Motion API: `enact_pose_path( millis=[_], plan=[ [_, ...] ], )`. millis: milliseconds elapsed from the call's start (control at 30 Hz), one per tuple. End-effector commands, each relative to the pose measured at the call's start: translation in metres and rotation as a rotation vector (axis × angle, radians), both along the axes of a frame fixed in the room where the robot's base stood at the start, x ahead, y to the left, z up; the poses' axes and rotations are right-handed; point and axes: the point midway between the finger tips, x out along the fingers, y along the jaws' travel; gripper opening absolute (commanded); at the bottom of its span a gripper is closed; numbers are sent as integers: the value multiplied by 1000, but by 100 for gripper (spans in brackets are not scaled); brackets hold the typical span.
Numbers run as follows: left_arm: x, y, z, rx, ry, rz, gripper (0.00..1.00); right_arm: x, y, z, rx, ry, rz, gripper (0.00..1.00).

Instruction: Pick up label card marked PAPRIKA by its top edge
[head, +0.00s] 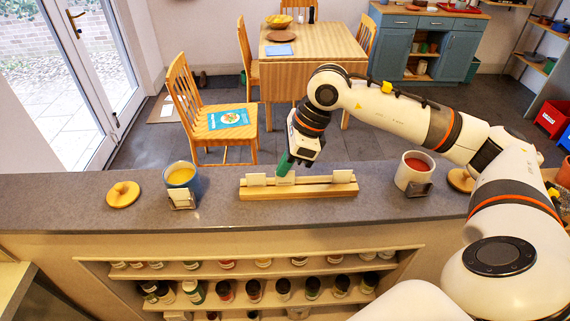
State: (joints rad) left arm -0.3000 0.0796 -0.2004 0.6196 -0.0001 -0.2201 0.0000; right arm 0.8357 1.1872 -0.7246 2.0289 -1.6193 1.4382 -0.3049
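A wooden rack (298,192) on the grey counter holds several small pale cards upright: a left card (256,180), a middle card (286,179) and a right card (342,177). The lettering is too small to read, so I cannot tell which one is marked PAPRIKA. My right gripper (286,165) reaches down from above, its green fingertips at the top of the middle card. I cannot tell whether they touch it or how far apart they are. My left gripper is not in view.
A blue jar of yellow powder (181,175) with a card holder stands left of the rack, beside a wooden lid (123,194). A white jar of red powder (415,168) with another holder stands right. Spice jars fill shelves below. The counter (60,205) is clear at far left.

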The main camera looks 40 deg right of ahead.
Motion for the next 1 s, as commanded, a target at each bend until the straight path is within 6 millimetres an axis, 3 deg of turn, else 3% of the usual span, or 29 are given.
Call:
enact_pose_path(
  millis=[800, 1000],
  plan=[
    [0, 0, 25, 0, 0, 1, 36, 0, 0, 43, 0, 0, 1, 0],
    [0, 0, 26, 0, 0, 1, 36, 0, 0, 46, 0, 0, 0, 0]
  ],
)
